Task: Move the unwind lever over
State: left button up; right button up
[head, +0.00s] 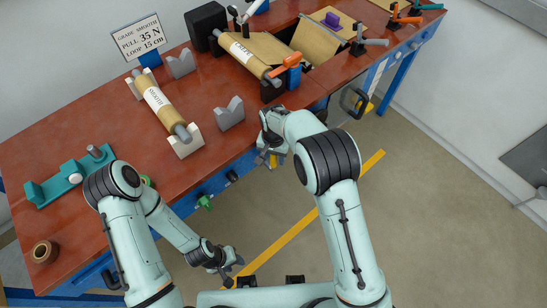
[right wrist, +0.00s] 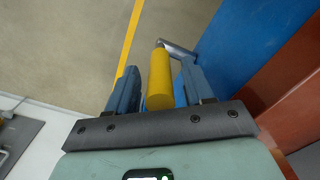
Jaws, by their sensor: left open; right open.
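A yellow cylindrical grip (right wrist: 160,80) on a grey metal rod (right wrist: 178,48) stands between the open fingers of my right gripper (right wrist: 156,92) in the right wrist view. The fingers are on either side of it, not closed. In the head view my right gripper (head: 270,158) is at the table's front edge, with a bit of yellow at it. An orange-handled lever (head: 285,66) sits at the roll stand above. No label shows which lever is the unwind one. My left gripper (head: 230,272) is open and empty, low in front of the table.
The red-brown table (head: 85,130) carries a roll in white cradles (head: 186,143), a second paper roll (head: 240,51), grey V-blocks (head: 229,114), a teal fixture (head: 70,178) and a tape roll (head: 44,252). Green and black knobs (head: 204,201) line its front. The floor in front is clear.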

jog(key=shift+f, duration=0.65)
grip_shut()
jog(key=shift+w+d+r+p, duration=0.1)
jog(key=shift+w+d+p, duration=0.1)
jog(key=shift+p, duration=0.1)
pick_arm(q)
jog(key=w+r+p, duration=0.2)
jog(key=w+r, duration=0.2)
jog(key=shift+w+t+p, duration=0.3)
pick_arm(e)
jog(key=shift+w+d+f+g+y, duration=0.3)
jog(key=shift+w+d+g+y, duration=0.25)
jog(key=shift+y, duration=0.4)
jog(key=shift+w+d+f+g+y, duration=0.35)
jog(key=shift+d+g+y, duration=0.3)
jog(key=shift+g+y, duration=0.25)
jog(key=shift+w+d+f+g+y, duration=0.25)
jog(key=shift+w+d+g+y, duration=0.3)
jog(key=shift+y, duration=0.4)
pick_arm(q)
jog(key=shift+r, duration=0.1)
pick_arm(e)
jog(key=shift+s+d, duration=0.1)
grip_release()
